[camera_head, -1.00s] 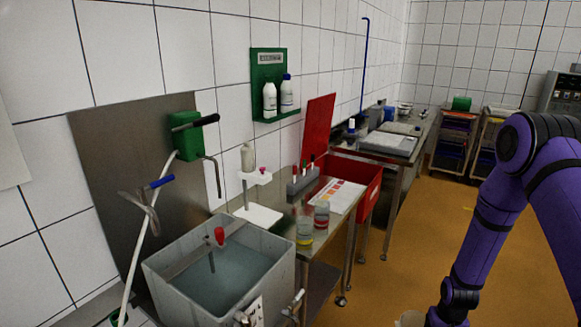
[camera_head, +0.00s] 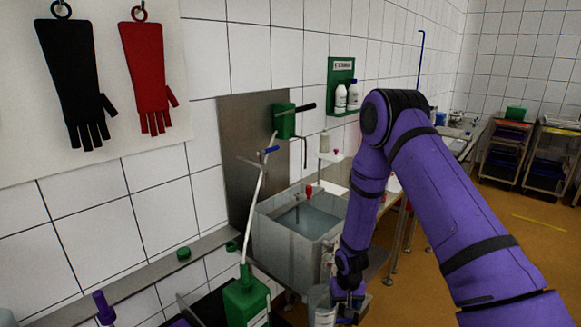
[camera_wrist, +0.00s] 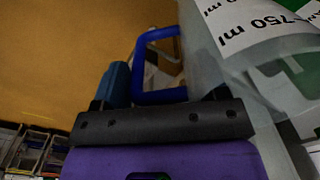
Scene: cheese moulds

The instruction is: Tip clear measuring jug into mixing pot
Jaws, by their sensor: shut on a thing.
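The clear measuring jug (camera_head: 322,312) is at the bottom of the head view, partly cut off by the frame edge. My gripper (camera_head: 345,300) is beside it on the right. In the wrist view, the jug's wall (camera_wrist: 250,75) fills the right side and carries a "750 ml" mark. A blue loop handle (camera_wrist: 160,38) shows between the jug and the teal finger of my gripper (camera_wrist: 158,88). My gripper is shut on the jug, at its handle. The other finger is mostly hidden. The jug's contents cannot be made out. I cannot identify a mixing pot in either view.
A grey basin of liquid (camera_head: 272,240) stands against the wall, left of my arm. A green container (camera_head: 246,300) is left of the jug. A wall ledge (camera_head: 150,278) holds a green lid (camera_head: 183,254).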

